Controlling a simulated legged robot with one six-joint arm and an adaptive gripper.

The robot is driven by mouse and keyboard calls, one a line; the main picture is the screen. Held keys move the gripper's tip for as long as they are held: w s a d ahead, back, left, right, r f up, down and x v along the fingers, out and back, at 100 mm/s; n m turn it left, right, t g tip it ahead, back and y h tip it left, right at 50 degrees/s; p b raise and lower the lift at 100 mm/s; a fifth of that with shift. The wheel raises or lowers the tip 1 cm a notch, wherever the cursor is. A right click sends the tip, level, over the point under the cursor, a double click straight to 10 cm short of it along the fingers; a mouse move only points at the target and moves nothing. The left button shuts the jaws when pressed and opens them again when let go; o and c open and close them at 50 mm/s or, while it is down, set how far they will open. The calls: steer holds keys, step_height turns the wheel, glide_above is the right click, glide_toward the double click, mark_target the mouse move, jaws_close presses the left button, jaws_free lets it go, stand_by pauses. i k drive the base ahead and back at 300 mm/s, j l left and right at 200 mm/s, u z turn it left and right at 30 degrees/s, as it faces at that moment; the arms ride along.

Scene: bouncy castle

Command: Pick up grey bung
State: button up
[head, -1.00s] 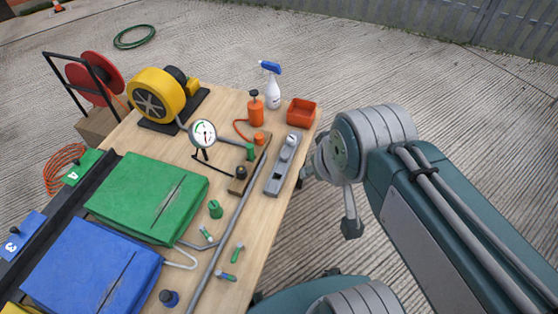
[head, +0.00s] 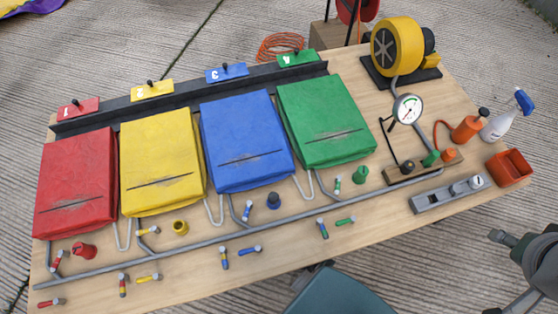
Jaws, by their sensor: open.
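No bung that is plainly grey stands out in the head view. Coloured bungs stand on the table: a red one (head: 84,250), a yellow one (head: 181,227), a dark blue one (head: 273,201) and a green one (head: 360,174). A dark, near-black knob or plug (head: 407,166) stands on the wooden strip below the gauge; I cannot tell whether it is the grey bung. My gripper (head: 497,272) appears partly at the lower right edge, open, off the table and apart from everything on it.
The wooden table (head: 390,222) holds red, yellow, blue and green bags, a long grey pipe (head: 200,243) and several small valves. A grey tool-like block (head: 447,194), orange bin (head: 509,168), spray bottle (head: 508,115) and yellow blower (head: 398,46) crowd the right end.

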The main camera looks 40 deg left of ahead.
mark_target(455, 189)
steer(key=u, duration=0.5)
steer(key=k+u, duration=0.1)
steer(key=u, duration=0.9)
steer(key=k+u, duration=0.1)
steer(key=u, duration=0.9)
steer(key=k+u, duration=0.1)
steer(key=u, duration=0.4)
steer(key=z, duration=2.75)
steer(key=i+l+u, duration=0.15)
steer(key=u, duration=0.2)
steer(key=i+l+u, duration=0.15)
steer(key=l+u, duration=0.15)
steer(key=i+l+u, duration=0.1)
steer(key=l+u, duration=0.25)
steer(key=i+l, duration=0.1)
steer(key=l, duration=0.3)
steer(key=i+l+u, duration=0.1)
steer(key=l, duration=0.3)
steer(key=i+l, duration=0.1)
steer(key=l, duration=0.3)
steer(key=i+l+u, duration=0.1)
steer(key=l, duration=0.3)
